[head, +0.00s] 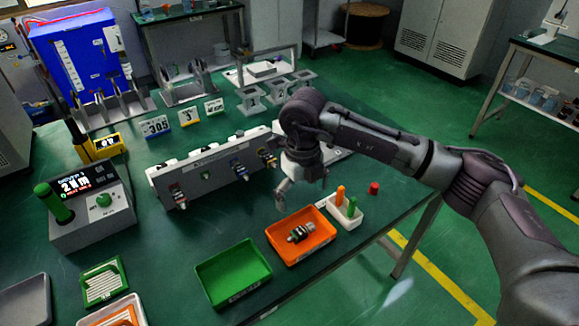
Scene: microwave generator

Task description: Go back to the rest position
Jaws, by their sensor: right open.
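My right arm reaches in from the right over the green table (150,235). My right gripper (281,197) points down, open, above the table between the grey connector panel (215,172) and the orange tray (318,245). Nothing shows between its fingers. The gripper is small in the picture and my wrist hides part of the panel's right end. My left gripper is not in view.
The orange tray holds a metal part (300,234). Beside it are a green tray (232,272) and a white box (345,214) with orange and green pegs. A red cap (374,188) stands near the edge. A control box (92,208) is at left.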

